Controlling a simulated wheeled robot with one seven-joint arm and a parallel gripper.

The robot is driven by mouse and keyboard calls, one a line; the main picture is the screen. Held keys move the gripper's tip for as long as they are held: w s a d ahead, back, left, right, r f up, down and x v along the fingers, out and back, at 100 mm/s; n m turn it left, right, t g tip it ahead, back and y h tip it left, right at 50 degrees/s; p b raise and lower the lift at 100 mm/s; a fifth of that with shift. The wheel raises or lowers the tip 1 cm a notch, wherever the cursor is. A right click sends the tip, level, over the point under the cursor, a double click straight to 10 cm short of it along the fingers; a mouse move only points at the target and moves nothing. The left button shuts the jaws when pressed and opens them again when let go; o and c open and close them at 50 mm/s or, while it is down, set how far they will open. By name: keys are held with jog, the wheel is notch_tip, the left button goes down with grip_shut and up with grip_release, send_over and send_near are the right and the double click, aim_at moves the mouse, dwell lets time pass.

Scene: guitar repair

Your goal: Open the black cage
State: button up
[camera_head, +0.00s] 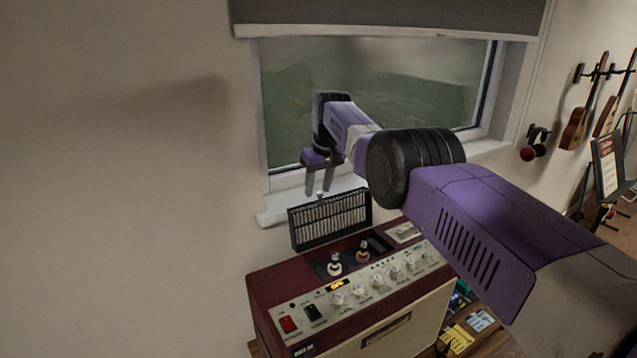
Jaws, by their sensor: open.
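The black cage (331,220) is a dark-framed grille with pale vertical slots. It stands raised at the back of the maroon amplifier (272,284), below the window sill. A small round knob shows at its top edge. My gripper (318,184) points down just above that top edge, its two fingers apart, one on each side of the knob. I cannot tell whether the fingers touch the cage. In front of the cage, a dark recess in the amplifier top holds two small glass tubes (335,264) in plain view.
The window sill (282,209) and wall are close behind the cage. My purple arm reaches in from the right over the amplifier. Small items (457,338) lie to the right below. Guitars (580,122) hang at the far right.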

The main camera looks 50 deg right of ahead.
jog(key=shift+p+v, duration=0.7)
jog(key=shift+v, duration=0.55)
jog(key=shift+b+v, duration=0.8)
jog(key=shift+v, duration=1.85)
